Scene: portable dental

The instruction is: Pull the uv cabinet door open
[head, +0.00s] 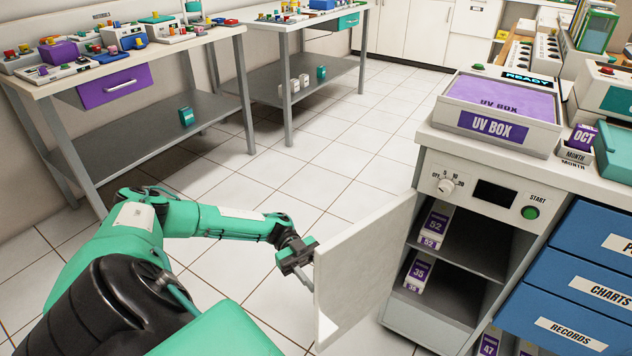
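The UV cabinet (446,284) stands at the right, with a dial, a dark display and a green START button on its top panel. Its pale door (362,262) stands wide open, swung out to the left, and the inside shows. My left gripper (304,280) is at the door's left edge, partly hidden behind it. Whether its fingers touch the door or are open or shut, I cannot tell. My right gripper is not in view.
Inside the cabinet are purple-and-white boxes (435,224) on shelves. A UV BOX (497,116) sits on the counter above. Blue drawers (579,270) are to the right. Two workbenches (150,59) stand at the back left. The tiled floor between is clear.

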